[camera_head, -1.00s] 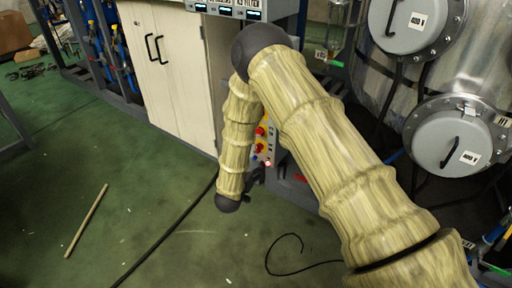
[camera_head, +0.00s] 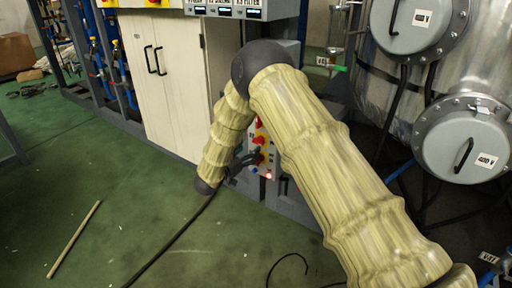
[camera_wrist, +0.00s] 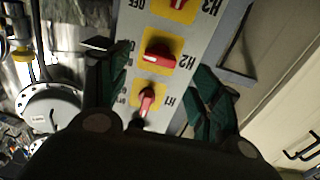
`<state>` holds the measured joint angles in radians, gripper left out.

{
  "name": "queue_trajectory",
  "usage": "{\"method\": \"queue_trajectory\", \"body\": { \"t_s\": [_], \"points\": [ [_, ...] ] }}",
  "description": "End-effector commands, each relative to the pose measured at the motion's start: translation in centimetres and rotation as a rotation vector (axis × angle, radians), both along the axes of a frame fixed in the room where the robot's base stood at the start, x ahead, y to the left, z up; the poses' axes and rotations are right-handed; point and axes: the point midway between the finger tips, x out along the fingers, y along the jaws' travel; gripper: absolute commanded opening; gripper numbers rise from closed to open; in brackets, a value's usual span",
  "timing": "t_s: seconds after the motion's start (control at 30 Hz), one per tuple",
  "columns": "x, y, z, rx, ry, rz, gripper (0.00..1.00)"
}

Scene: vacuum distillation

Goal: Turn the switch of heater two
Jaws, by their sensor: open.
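The heater panel (camera_wrist: 215,50) appears upside down in the wrist view. Its H2 switch (camera_wrist: 158,55) is a red knob on a yellow plate, with an OFF label partly visible beside it. My gripper (camera_wrist: 162,64) is open and empty, its dark green fingers on either side of the panel's middle. The H2 switch shows between the fingertips; I see no contact. The H1 switch (camera_wrist: 147,101) lies nearer the palm, its knob at a different angle. In the head view my gripper (camera_head: 244,160) is in front of the panel (camera_head: 262,155), which my arm partly hides.
The H3 switch (camera_wrist: 178,4) is cut off at the wrist view's top. A white cabinet (camera_head: 170,90) stands left of the panel. A large metal vessel (camera_head: 390,75) stands right. A black cable (camera_head: 170,238) and a stick (camera_head: 74,240) lie on the open green floor.

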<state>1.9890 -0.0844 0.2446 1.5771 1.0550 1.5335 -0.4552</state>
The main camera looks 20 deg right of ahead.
Motion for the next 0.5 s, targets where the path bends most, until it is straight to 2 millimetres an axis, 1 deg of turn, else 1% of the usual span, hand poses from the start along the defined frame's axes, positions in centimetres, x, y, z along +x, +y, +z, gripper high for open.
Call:
{"method": "queue_trajectory", "body": {
  "t_s": [0.03,0.2,0.4,0.5],
  "points": [
    [0.5,-0.7,-0.2,0.000,-0.002,-0.002,0.64],
    [2.1,-2.8,-0.2,0.000,-0.001,-0.001,0.64],
    [3.3,-4.2,-0.1,0.001,-0.001,0.000,0.64],
    [3.6,-4.6,0.0,0.000,-0.001,0.001,0.64]
  ]
}}
